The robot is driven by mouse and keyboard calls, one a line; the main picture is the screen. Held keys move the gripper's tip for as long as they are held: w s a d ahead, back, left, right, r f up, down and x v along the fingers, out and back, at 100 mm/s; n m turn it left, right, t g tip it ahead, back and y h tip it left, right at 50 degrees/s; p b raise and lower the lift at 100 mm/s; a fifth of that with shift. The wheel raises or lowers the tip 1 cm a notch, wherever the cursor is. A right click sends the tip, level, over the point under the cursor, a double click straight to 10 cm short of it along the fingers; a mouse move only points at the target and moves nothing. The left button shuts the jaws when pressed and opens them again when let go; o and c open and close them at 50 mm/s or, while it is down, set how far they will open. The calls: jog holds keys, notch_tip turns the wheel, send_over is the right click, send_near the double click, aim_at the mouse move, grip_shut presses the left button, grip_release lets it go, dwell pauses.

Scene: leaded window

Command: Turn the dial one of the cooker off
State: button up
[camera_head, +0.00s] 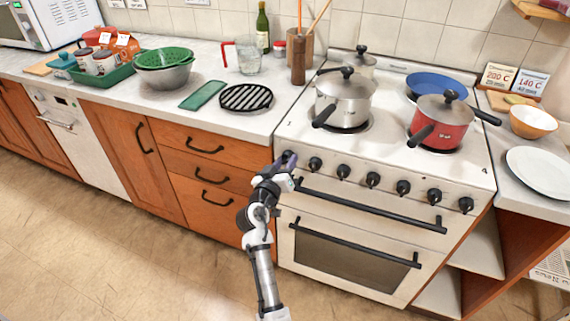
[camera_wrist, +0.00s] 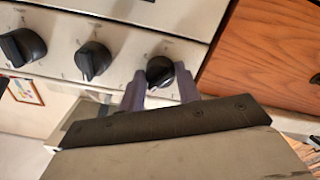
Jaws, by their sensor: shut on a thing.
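The cooker (camera_head: 365,215) is white, with a row of several black dials along its front panel. My gripper (camera_head: 290,160) is at the leftmost dial, at the cooker's front left corner, and largely hides it. In the wrist view this end dial (camera_wrist: 159,70) is black and round with a pale pointer mark. It sits between the two purple-grey fingers of my gripper (camera_wrist: 161,86), which are shut on it. The neighbouring dial (camera_head: 315,164) is just to the right in the head view and free; it also shows in the wrist view (camera_wrist: 93,60).
A black oven handle (camera_head: 370,205) runs below the dials. Wooden drawers (camera_head: 205,175) adjoin the cooker's left side. A steel pot (camera_head: 345,98) and a red pot (camera_head: 440,122) stand on the hob, handles toward the front. The floor (camera_head: 150,270) in front is clear.

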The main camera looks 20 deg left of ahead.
jog(key=n+p, duration=0.1)
jog(key=n, duration=0.5)
jog(key=shift+n, duration=0.3)
dwell(0.4)
jog(key=o, duration=1)
jog(key=s+b, duration=0.1)
jog(key=s, duration=0.6)
jog(key=s+b, duration=0.2)
jog(key=s, duration=0.5)
jog(key=shift+a, duration=0.2)
